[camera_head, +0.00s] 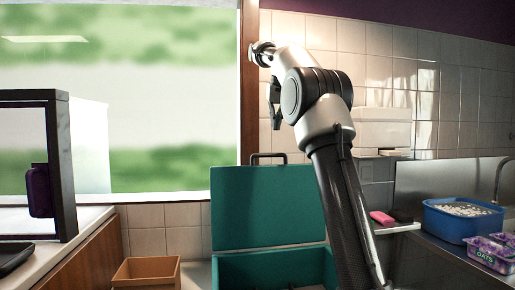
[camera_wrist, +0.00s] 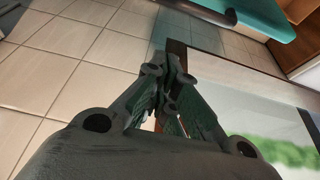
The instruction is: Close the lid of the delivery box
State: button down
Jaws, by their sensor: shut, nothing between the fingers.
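The teal delivery box (camera_head: 262,270) stands at the lower middle of the head view, partly cut off by the bottom edge. Its teal lid (camera_head: 268,208) stands upright at the back, open, with a dark handle (camera_head: 268,157) on its top edge. My gripper (camera_head: 273,118) is up high, above and apart from the lid, beside the window frame. In the wrist view my gripper (camera_wrist: 170,85) is shut and empty. A teal surface, likely the lid (camera_wrist: 265,12), shows at the top right of the wrist view. My arm hides the box's right side.
An orange-brown bin (camera_head: 147,273) stands left of the box. A counter (camera_head: 90,222) with a dark frame (camera_head: 62,165) is at the left. On the right counter are a blue tub (camera_head: 455,222), a purple oats container (camera_head: 490,254) and a pink block (camera_head: 381,218).

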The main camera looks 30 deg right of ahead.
notch_tip(320, 180, down, 9)
dwell(0.7)
jog(key=shift+s+f, duration=0.1)
jog(key=shift+s, duration=0.1)
